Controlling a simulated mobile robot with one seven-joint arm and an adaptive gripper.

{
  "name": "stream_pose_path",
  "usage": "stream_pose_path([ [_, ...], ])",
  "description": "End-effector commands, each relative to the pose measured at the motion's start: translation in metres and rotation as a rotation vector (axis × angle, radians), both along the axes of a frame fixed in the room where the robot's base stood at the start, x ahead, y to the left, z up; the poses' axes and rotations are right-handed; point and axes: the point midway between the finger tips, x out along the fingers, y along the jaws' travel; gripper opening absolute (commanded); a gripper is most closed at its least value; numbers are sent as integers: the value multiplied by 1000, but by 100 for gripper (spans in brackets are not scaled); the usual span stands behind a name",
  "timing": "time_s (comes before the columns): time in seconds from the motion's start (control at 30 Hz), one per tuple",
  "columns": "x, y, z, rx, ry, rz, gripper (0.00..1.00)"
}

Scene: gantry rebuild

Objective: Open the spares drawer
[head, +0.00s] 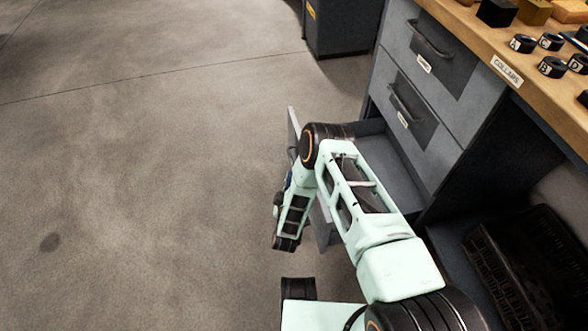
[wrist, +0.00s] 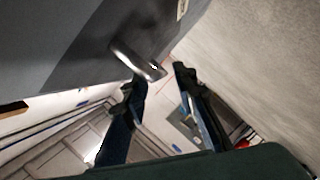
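A grey drawer unit stands under the bench in the head view. Its lowest drawer is pulled well out; its front panel (head: 293,128) stands away from the unit, and grey interior (head: 375,152) shows behind my arm. I cannot read its label, so I cannot tell by name that it is the spares drawer. In the wrist view, a bar handle (wrist: 136,62) is on a grey drawer front (wrist: 60,50). My gripper (wrist: 160,76) is open, with its fingertips apart at the handle's near end. I cannot tell whether they touch it. In the head view, my arm hides most of the gripper.
Two upper drawers, the top one (head: 462,72) and the middle one (head: 388,85), are shut. The wooden benchtop (head: 458,30) holds lettered black collars (head: 522,44) and blocks. A dark crate (head: 510,262) sits low at right. A dark cabinet (head: 342,28) stands behind. Floor at left is clear.

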Motion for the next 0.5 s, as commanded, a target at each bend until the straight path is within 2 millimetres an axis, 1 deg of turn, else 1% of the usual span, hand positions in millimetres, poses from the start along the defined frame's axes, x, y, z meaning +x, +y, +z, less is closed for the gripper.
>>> stream_pose_path([
  [0.03,-9,1,1,-1,3,3,26],
  [0.2,-31,1,6,-1,3,2,26],
  [0.33,-40,1,8,-2,0,2,26],
  [0.5,-41,0,9,-1,0,0,26],
])
